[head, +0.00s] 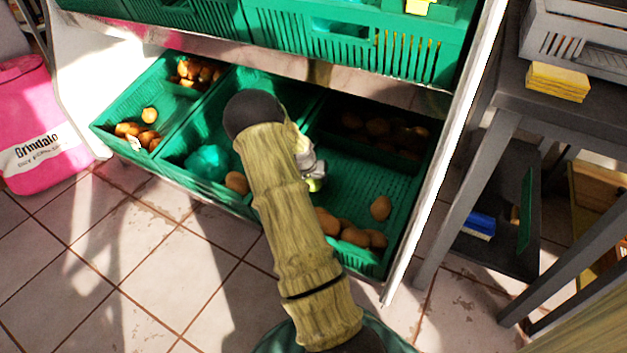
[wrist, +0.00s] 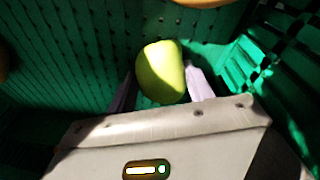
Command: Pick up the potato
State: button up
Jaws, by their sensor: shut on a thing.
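My gripper (wrist: 160,82) is shut on a smooth, rounded yellow-green thing (wrist: 160,68) in the wrist view, with one pale finger on each side of it. I cannot tell from its look whether it is a potato. In the head view my gripper (head: 312,180) is mostly hidden by my arm, over the right part of the lower green crates. Brown potato-like produce (head: 381,208) lies in the right crate (head: 408,215), with several more at its front and in its shadowed back. Another brown one (head: 237,183) lies in the middle crate, left of my arm.
The left crate (head: 118,112) holds more brown produce. A shelf edge (head: 400,95) with upper green crates (head: 330,45) overhangs the lower row. A white upright post (head: 455,160) bounds the right side, beside a dark table (head: 520,100). A pink bag (head: 40,110) stands left; tiled floor lies in front.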

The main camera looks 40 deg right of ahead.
notch_tip(320, 180, up, 10)
jog(key=p, duration=0.6)
jog(key=shift+p, duration=0.3)
jog(key=shift+c, duration=0.2)
jog(key=shift+f, duration=0.1)
